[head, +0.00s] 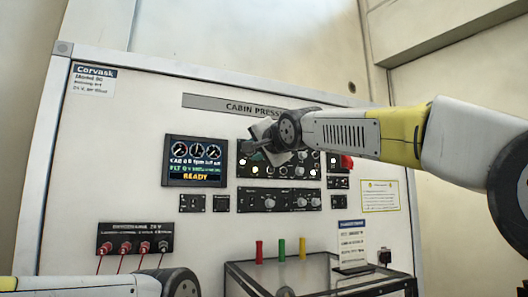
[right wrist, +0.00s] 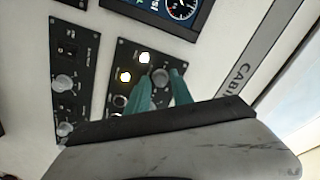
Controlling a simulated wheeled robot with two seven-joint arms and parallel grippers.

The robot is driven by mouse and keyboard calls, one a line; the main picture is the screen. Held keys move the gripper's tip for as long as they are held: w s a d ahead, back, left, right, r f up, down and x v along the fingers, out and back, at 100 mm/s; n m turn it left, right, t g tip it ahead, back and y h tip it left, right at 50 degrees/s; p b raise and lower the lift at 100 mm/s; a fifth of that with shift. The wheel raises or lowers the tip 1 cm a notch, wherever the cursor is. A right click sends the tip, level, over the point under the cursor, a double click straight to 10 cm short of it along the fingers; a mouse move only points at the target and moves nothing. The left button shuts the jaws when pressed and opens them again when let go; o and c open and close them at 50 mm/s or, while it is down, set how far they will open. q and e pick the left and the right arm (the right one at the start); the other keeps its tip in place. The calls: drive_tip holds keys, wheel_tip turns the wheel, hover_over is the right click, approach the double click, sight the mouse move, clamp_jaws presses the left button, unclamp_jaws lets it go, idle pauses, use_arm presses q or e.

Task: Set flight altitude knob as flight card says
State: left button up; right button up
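The upper black control panel (head: 310,165) under the "CABIN PRESS..." strip carries knobs and lit round lamps; my right arm covers part of it. My right gripper (head: 252,146) is at its upper left. In the right wrist view, its teal fingers (right wrist: 160,88) stand apart, one on each side of a grey round knob (right wrist: 160,76); I cannot tell whether they touch it. The knob's label is unreadable. A display (head: 195,162) shows dials, a CAB line, a FLT line that seems to read 0, and READY. A card with a blue header (head: 352,245) stands at lower right, its text too small. My left gripper is out of view.
A lower knob panel (head: 279,200) sits below. A red guarded switch (head: 346,162) is at right. A power socket strip (head: 134,239) with red leads is lower left. A clear-topped case (head: 320,281) with red, green and yellow pegs stands in front. A yellow-edged notice (head: 380,196) hangs right.

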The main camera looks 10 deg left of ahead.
drive_tip(key=v, duration=0.7)
drive_tip(key=shift+s+d, duration=0.25)
drive_tip(key=shift+d, duration=0.05)
drive_tip(key=shift+s, duration=0.1)
